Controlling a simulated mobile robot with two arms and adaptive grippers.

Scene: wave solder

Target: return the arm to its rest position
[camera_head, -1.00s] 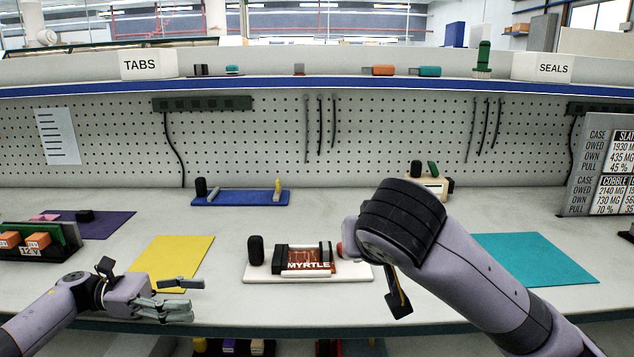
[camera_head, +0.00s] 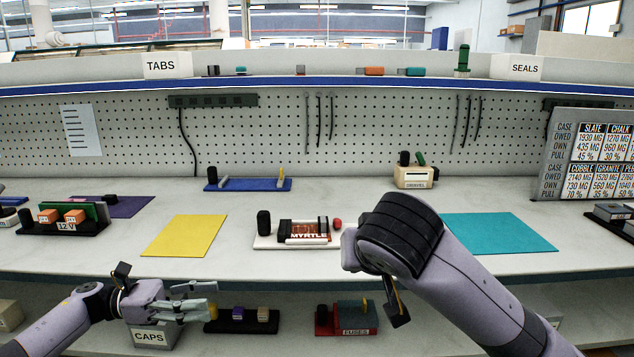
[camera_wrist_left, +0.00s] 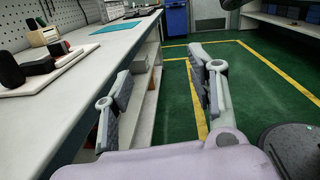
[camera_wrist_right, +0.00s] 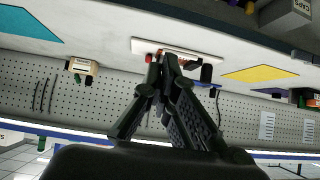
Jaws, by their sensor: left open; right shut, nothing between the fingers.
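My left gripper (camera_head: 190,301) is open and empty at the lower left of the head view, in front of the bench's front edge. In the left wrist view its two fingers (camera_wrist_left: 160,90) stand apart with bench edge and floor between them. My right arm crosses the right half of the head view, and its gripper is mostly hidden there behind the arm. In the right wrist view the right gripper (camera_wrist_right: 160,65) has its fingertips together with nothing between them. It is near the white board (camera_head: 262,242) that carries the MYRTLE unit (camera_head: 308,231).
A yellow mat (camera_head: 185,236) and a teal mat (camera_head: 497,232) lie on the bench. A 12 V tray (camera_head: 62,229) stands at the left. A lower shelf holds a CAPS box (camera_head: 150,337) and a fuses bin (camera_head: 357,331). The left wrist view shows open green floor (camera_wrist_left: 250,75).

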